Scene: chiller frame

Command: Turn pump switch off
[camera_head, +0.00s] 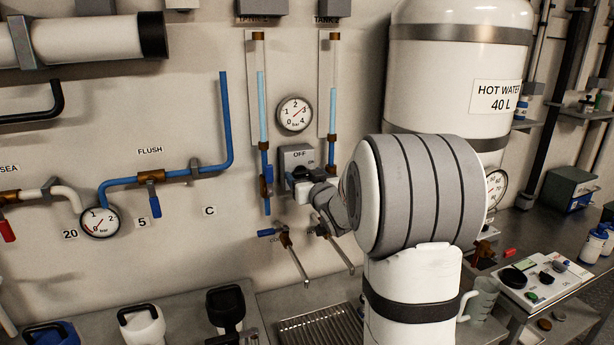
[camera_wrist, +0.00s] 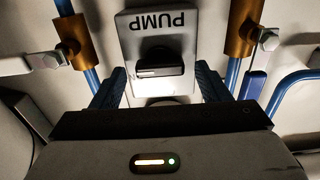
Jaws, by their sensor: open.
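The pump switch is a grey box on the wall (camera_head: 297,153), with "OFF" readable at its top in the head view. In the wrist view its plate (camera_wrist: 128,22) reads "PUMP" upside down. Its black knob (camera_wrist: 160,63) has its bar lying crosswise in that view. My gripper (camera_wrist: 160,80) is open, with one dark finger on each side of the plate's near part, and the knob appears between or just beyond the fingertips. I cannot tell whether they touch it. In the head view my gripper (camera_head: 303,184) is at the switch's lower part, partly hiding it.
Blue pipes with brass valves (camera_wrist: 70,35) (camera_wrist: 238,30) flank the switch closely. A pressure gauge (camera_head: 294,115) is above. A hot water tank (camera_head: 458,75) stands right, partly behind my arm.

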